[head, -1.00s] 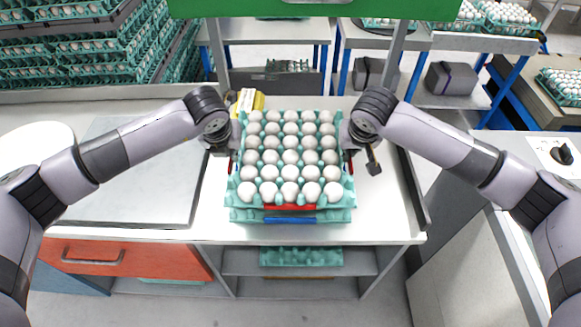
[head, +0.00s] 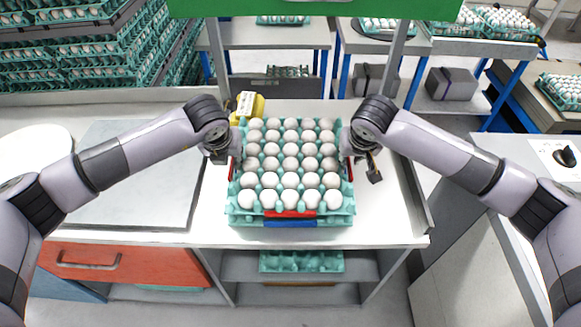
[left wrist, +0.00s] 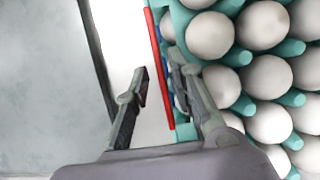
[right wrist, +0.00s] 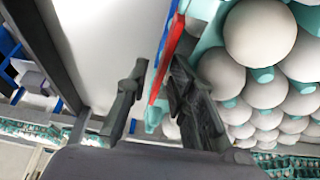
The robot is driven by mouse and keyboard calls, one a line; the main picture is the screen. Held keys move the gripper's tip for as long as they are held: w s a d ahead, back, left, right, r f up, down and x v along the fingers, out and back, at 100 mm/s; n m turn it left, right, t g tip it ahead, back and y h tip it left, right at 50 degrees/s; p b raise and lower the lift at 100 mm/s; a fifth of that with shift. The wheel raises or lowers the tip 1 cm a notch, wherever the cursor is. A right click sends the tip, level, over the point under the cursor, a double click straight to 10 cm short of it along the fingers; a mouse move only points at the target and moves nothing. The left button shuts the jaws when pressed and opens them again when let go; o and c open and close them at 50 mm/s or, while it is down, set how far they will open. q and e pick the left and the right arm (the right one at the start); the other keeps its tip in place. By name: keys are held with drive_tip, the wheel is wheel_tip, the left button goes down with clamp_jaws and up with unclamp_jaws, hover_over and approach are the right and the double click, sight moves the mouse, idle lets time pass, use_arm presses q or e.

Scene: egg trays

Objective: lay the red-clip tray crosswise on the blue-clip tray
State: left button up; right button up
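The red-clip tray (head: 349,197), a teal tray full of white eggs, lies on top of the blue-clip tray (head: 240,219). The red clip (head: 290,214) on its front edge is directly above the blue clip (head: 290,224). The lower tray is mostly hidden, so I cannot tell how its cells are turned. My left gripper (left wrist: 160,72) is at the tray's left side, its fingers apart on either side of a red side clip (left wrist: 158,60). My right gripper (right wrist: 158,68) is at the right side, also with fingers apart around a red clip (right wrist: 170,48).
The trays are on a white worktop (head: 385,215) with a grey panel (head: 130,200) at left. A yellow object (head: 248,104) stands behind the left gripper. A dark raised edge (head: 412,195) bounds the right side. Stacked egg trays (head: 100,50) stand at back left.

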use_arm(q)
drive_tip(key=shift+d, duration=0.1)
use_arm(e)
drive_tip(key=shift+a, duration=0.1)
use_arm(q)
drive_tip(key=v, duration=0.7)
drive_tip(key=shift+s+r, duration=0.15)
drive_tip(key=shift+r, duration=0.25)
use_arm(e)
drive_tip(key=v, duration=1.2)
drive_tip(key=shift+w, duration=0.1)
